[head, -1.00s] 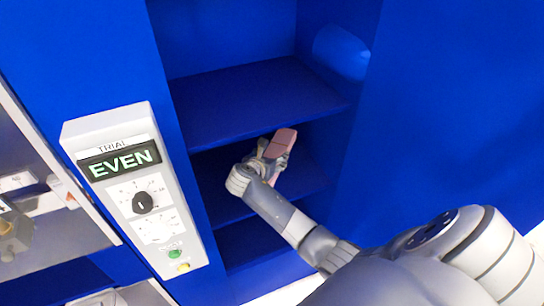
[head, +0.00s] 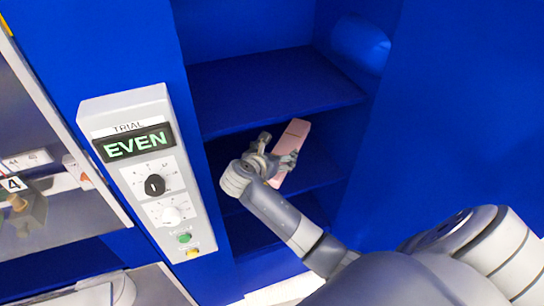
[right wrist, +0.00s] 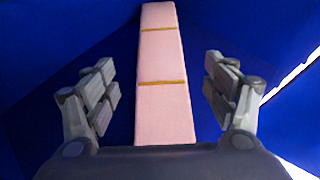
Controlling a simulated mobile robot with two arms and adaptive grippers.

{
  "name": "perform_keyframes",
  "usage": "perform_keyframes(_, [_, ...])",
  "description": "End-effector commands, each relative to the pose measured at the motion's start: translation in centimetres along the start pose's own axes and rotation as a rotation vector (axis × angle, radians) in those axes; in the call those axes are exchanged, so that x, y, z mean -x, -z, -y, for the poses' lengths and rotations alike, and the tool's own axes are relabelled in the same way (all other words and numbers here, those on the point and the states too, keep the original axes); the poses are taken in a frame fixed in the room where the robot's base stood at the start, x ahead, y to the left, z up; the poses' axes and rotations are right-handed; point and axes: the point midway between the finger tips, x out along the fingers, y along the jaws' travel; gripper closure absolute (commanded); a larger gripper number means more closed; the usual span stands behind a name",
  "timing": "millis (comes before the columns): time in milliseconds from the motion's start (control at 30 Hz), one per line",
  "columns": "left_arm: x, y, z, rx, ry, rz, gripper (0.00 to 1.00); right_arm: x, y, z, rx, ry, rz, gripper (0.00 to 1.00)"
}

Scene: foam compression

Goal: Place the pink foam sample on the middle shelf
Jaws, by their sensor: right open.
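The pink foam sample (head: 298,132) is a long flat bar inside the blue cabinet, at the level of the middle shelf (head: 322,168). In the right wrist view the pink foam sample (right wrist: 162,75) runs away from me, with two thin yellowish lines across it. My right gripper (head: 276,150) reaches into the middle compartment and is open. Its fingers (right wrist: 160,88) stand on either side of the sample with gaps to both. The near end of the sample is hidden behind the gripper's body. My left gripper is not in view.
The upper shelf (head: 270,90) lies above my right gripper, and a lower compartment (head: 255,232) lies below. A control box (head: 145,170) reading EVEN is on the cabinet front to the left. A glazed compartment (head: 50,190) stands at the far left.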

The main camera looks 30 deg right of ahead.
Motion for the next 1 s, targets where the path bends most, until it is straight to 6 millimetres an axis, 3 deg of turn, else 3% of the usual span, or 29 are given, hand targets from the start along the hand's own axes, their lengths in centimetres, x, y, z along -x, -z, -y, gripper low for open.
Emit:
perform_keyframes(100, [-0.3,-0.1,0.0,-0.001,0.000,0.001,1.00,2.1,0.1,0.0,-0.001,-0.002,-0.001,0.22])
perform_keyframes(300, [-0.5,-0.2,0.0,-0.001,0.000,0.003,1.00,3.9,0.0,0.0,0.001,0.000,-0.001,0.22])
perform_keyframes(1000, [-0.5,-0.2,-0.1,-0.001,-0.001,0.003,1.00,4.2,0.0,0.0,0.001,0.001,-0.001,0.22])
